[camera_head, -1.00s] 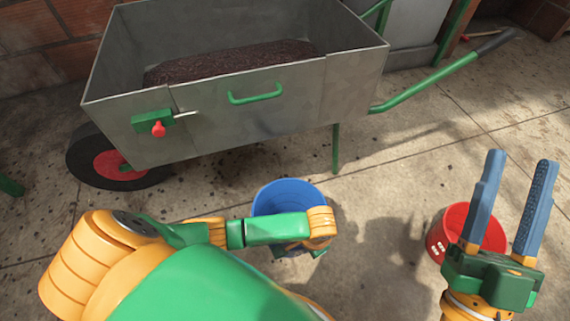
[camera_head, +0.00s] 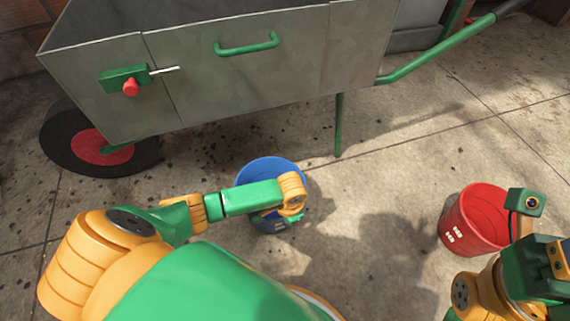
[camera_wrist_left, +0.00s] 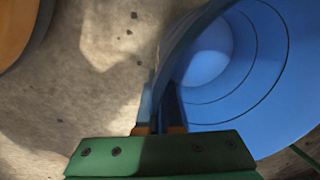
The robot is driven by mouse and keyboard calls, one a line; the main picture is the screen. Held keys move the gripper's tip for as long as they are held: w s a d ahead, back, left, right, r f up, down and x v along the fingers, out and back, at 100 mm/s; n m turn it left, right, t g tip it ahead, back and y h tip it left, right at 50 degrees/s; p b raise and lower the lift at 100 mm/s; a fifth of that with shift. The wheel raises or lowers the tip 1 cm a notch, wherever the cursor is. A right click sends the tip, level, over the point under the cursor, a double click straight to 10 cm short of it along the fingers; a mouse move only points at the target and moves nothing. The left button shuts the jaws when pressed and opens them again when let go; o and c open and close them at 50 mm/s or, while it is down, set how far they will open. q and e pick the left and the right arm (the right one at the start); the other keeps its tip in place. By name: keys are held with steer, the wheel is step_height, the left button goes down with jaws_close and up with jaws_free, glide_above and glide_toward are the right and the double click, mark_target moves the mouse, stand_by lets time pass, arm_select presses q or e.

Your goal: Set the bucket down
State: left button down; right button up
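The blue bucket (camera_head: 262,172) is upright at centre, below the wheelbarrow, partly covered by my left arm. I cannot tell whether its base touches the floor. My left gripper is mostly hidden behind its own wrist in the head view. In the left wrist view, its two fingers (camera_wrist_left: 160,112) are closed on the rim of the blue bucket (camera_wrist_left: 255,70), one on each side of the wall. My right gripper (camera_head: 540,262) is at the right edge; its fingers do not show.
A grey metal wheelbarrow (camera_head: 240,80) with green handles and a black wheel (camera_head: 95,150) stands just beyond the blue bucket. A red bucket (camera_head: 475,222) stands on the right, close to my right arm. Concrete floor (camera_head: 385,200) between the buckets is clear.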

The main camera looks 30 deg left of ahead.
arm_select(q)
steer(key=shift+f, duration=0.15)
steer(key=c, duration=1.1)
jaws_free()
